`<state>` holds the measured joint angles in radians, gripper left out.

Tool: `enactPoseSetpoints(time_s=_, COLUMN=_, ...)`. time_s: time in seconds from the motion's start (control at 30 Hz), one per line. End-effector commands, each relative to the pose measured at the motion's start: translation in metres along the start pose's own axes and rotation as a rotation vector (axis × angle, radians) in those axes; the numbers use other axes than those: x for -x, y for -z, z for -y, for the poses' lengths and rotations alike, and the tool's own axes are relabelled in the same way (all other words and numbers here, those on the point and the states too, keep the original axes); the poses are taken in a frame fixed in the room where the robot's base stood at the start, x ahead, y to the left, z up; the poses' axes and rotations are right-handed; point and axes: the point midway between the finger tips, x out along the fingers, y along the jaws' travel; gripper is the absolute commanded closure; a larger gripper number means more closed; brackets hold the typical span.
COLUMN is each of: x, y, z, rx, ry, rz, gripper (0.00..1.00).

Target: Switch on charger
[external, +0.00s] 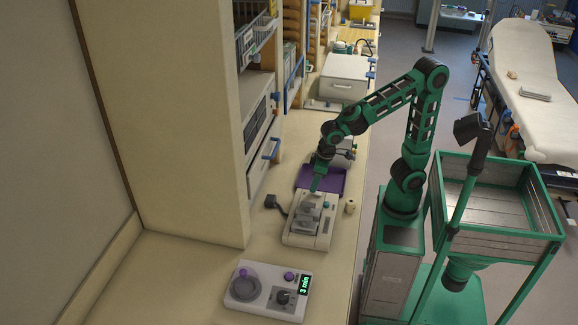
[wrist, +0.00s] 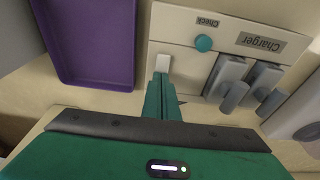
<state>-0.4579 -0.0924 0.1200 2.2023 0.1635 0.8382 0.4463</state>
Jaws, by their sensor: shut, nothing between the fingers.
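The charger (external: 324,231) is a pale box on the counter, with grey devices in its slots. In the wrist view its top (wrist: 210,22) carries a label reading "Charger", a round teal button (wrist: 204,43) marked "Check", and a small white switch (wrist: 163,63). My gripper (wrist: 162,82) is shut and empty, its green fingertips right at the near end of the white switch. I cannot tell whether they touch it. In the external view my gripper (external: 317,184) points down at the charger's far end. The fingers hide part of the switch's surroundings.
A purple tray (wrist: 95,45) lies beside the charger; it also shows behind it in the external view (external: 331,180). A timer box (external: 266,310) with a green "3 min" display stands nearer the camera.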

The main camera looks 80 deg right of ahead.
Motion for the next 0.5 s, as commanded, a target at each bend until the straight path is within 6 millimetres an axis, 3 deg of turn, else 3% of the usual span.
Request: enactPoseSetpoints(time_s=0.5, x=-0.0069, y=0.0003, z=-0.0003, rx=0.0, ry=-0.003, rz=0.071, gripper=1.0)
